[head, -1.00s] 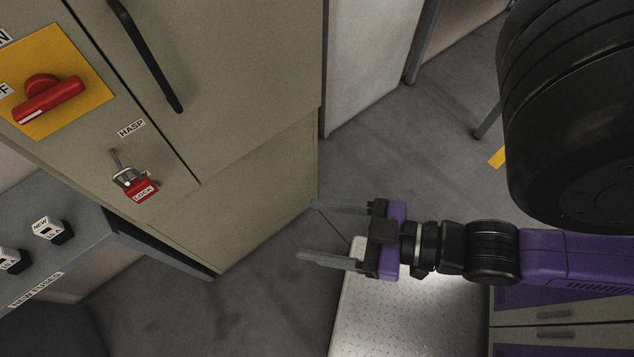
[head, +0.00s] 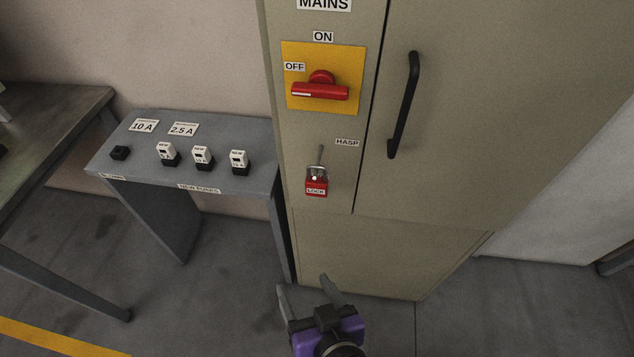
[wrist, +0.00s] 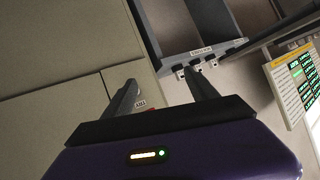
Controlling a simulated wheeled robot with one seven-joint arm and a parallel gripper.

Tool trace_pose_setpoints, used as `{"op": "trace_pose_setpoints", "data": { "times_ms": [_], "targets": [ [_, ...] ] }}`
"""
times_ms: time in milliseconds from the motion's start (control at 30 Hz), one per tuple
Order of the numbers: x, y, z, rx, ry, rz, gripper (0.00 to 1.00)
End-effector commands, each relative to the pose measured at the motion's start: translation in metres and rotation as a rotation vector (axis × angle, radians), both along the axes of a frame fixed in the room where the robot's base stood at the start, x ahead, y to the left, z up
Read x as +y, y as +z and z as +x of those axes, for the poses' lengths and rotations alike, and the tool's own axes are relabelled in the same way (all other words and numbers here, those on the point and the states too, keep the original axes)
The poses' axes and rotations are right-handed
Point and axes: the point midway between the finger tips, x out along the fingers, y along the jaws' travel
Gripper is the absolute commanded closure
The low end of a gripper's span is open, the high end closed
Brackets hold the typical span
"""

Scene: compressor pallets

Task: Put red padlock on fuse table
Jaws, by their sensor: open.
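The red padlock (head: 316,187) hangs from the hasp on the front of the beige cabinet, below the red switch. In the wrist view a small red bit near the left finger may be the padlock, mostly hidden. The fuse table (head: 245,184) is the grey table left of the cabinet, with several fuses on its top. My gripper (head: 309,284) is open and empty, low in front of the cabinet, below the padlock and apart from it. It also shows in the wrist view (wrist: 163,92), fingers spread.
The cabinet (head: 440,170) has a black door handle (head: 403,105) right of the padlock. White fuses (head: 203,155) and a black block (head: 120,153) stand on the fuse table, with bare top around them. Another table (head: 60,115) stands at the left. A green-lit panel (wrist: 300,78) shows in the wrist view.

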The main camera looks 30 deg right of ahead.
Motion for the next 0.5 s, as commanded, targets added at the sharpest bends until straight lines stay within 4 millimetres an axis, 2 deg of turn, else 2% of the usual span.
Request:
{"op": "trace_pose_setpoints", "data": {
  "times_ms": [33, 100, 300, 500],
  "targets": [
    [-0.001, 0.007, 0.022, 0.001, -0.025, -0.012, 0.33],
    [-0.004, 0.012, 0.045, 0.013, -0.068, -0.03, 0.33],
    [-0.032, 0.043, 0.101, 0.015, -0.234, -0.116, 0.33],
    [-0.067, 0.077, 0.128, -0.021, -0.4, -0.196, 0.33]
  ]
}}
